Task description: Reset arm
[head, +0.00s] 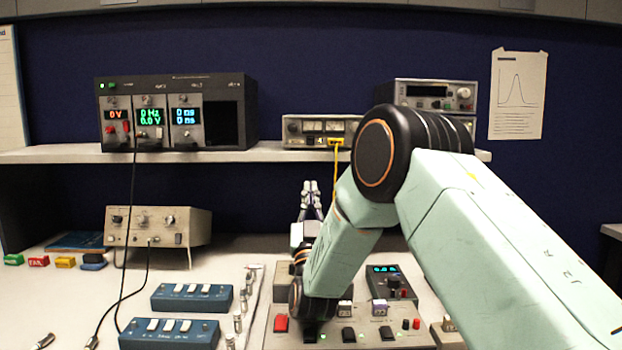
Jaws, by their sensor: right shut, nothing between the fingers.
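My right arm comes in from the right, bends at a black elbow joint, and runs down over the bench. My right gripper (311,187) shows beyond the wrist, with its fingers pointing up and away below the shelf. It is shut and empty. My forearm and wrist hide part of the grey control panel (350,340) on the bench. My left gripper is not in view.
A shelf (60,154) holds a dark instrument rack (222,84), a meter unit (300,130) and a stacked unit (436,94). On the bench stand a beige box (140,220) and blue switch boxes (192,298), (168,334). Cables hang at left.

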